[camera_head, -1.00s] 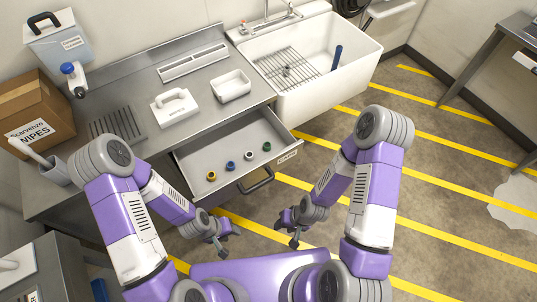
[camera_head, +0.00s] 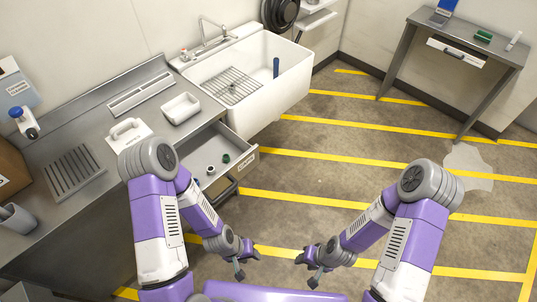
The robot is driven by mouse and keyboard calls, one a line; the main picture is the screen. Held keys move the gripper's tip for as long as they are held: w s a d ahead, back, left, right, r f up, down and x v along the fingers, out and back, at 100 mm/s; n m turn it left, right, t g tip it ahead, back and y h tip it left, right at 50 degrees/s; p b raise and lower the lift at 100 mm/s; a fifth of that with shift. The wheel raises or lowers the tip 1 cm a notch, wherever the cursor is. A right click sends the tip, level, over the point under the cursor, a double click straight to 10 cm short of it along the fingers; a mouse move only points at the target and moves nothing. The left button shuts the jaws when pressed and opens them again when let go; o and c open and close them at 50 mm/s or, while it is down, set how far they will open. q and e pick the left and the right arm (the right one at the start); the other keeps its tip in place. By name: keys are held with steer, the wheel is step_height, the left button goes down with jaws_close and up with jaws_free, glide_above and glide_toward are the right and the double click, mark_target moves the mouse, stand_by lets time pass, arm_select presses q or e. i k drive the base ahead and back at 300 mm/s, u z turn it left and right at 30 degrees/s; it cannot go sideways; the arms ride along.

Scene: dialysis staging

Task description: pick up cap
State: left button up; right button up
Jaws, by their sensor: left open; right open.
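A green cap (camera_head: 226,158) and a white cap (camera_head: 210,170) lie in the open drawer (camera_head: 249,158) under the counter. My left gripper (camera_head: 248,266) is open and empty, in front of the drawer and apart from the caps. My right gripper (camera_head: 306,271) is open and empty, further to the right over the floor.
The steel counter (camera_head: 95,130) holds a white handled block (camera_head: 127,134) and a white tray (camera_head: 181,109). A white sink (camera_head: 290,75) stands beyond the drawer. A side table (camera_head: 470,45) stands at the far right.

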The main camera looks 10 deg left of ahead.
mark_target(226, 157)
steer(key=z, duration=0.9)
steer(key=i, duration=0.9)
steer(key=u, duration=2.75)
